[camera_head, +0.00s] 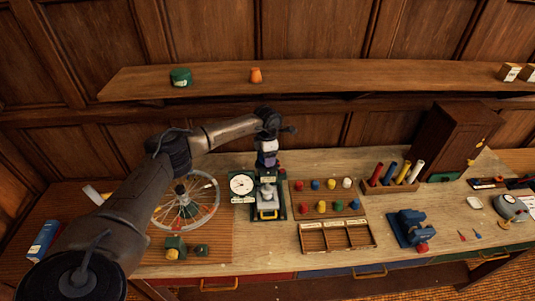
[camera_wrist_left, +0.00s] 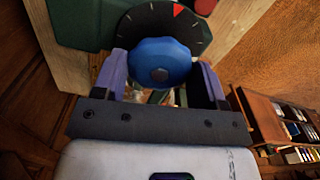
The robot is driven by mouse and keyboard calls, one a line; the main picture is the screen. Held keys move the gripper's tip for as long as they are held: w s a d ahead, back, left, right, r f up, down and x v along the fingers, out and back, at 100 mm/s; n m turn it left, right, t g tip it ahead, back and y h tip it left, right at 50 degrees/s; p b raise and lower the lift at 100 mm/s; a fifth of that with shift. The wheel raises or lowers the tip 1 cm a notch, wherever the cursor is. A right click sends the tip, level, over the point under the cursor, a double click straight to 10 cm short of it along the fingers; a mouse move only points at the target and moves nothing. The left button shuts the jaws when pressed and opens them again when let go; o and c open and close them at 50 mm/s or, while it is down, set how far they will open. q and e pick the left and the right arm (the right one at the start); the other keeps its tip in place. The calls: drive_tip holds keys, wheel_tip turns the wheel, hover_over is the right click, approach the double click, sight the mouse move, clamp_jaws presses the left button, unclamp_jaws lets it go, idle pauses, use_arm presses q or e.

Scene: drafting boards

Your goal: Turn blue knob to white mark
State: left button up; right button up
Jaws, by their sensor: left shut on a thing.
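The blue knob (camera_wrist_left: 160,62) is round with a scalloped rim and shows in the left wrist view. It sits on a black dial (camera_wrist_left: 196,22) with pale ticks and a red triangle near the top. I cannot tell a separate white mark from the ticks, and the lower dial is hidden. My left gripper (camera_wrist_left: 162,78) is shut on the knob, with a purple finger on each side. In the head view my left gripper (camera_head: 268,164) points down at the back of the green-based device and hides the knob.
A white gauge (camera_head: 242,185) stands left of the gripper, and a spoked wheel (camera_head: 187,220) lies further left. A board of coloured knobs (camera_head: 299,211), a wooden divided tray (camera_head: 310,240) and a blue vise (camera_head: 410,228) are to the right. A shelf (camera_head: 340,77) runs above.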

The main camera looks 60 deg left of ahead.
use_arm(q)
drive_tip(key=n+p, duration=0.2)
drive_tip(key=n, duration=0.4)
drive_tip(key=shift+r+n, duration=0.15)
drive_tip(key=shift+n, duration=0.15)
drive_tip(key=n+p, duration=0.2)
drive_tip(key=n, duration=0.4)
drive_tip(key=n+p, duration=0.3)
drive_tip(key=n, duration=0.3)
drive_tip(key=shift+r+n, duration=0.1)
drive_tip(key=shift+n, duration=0.2)
drive_tip(key=n+p, duration=0.2)
drive_tip(key=n, duration=0.2)
drive_tip(key=shift+p, duration=0.4)
drive_tip(key=shift+n+p, duration=0.3)
drive_tip(key=shift+n, duration=0.5)
drive_tip(key=o, duration=0.9)
drive_tip(key=shift+f, duration=0.25)
drive_tip(key=shift+o, duration=0.2)
